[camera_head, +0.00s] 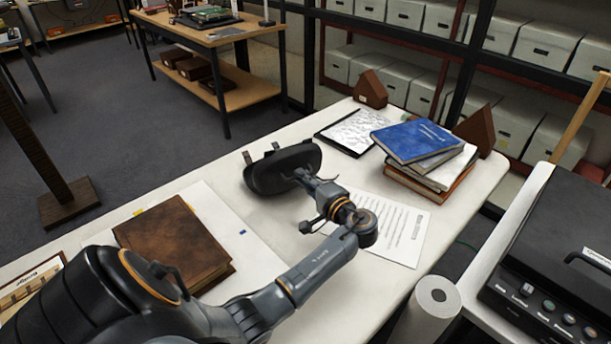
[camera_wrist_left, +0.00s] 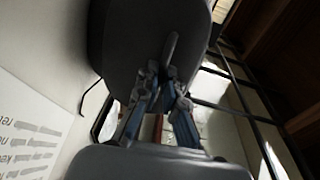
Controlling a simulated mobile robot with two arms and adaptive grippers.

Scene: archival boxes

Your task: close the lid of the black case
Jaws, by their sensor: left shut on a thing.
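The black case (camera_head: 268,172) is a dark, rounded case on the white table, left of the stack of books. Its lid seems to be the dark panel on the side near my gripper; I cannot tell how far it stands open. My left gripper (camera_head: 303,177) is at the right side of the case, shut on a tab at the lid's edge. In the left wrist view the dark rounded lid (camera_wrist_left: 135,45) fills the upper middle, and the fingers of my left gripper (camera_wrist_left: 165,75) close around its narrow tab. My right gripper is not in view.
A brown book (camera_head: 172,240) lies left of the case. A printed sheet (camera_head: 405,240) lies under my arm. A white paper roll (camera_head: 430,310) stands in front.

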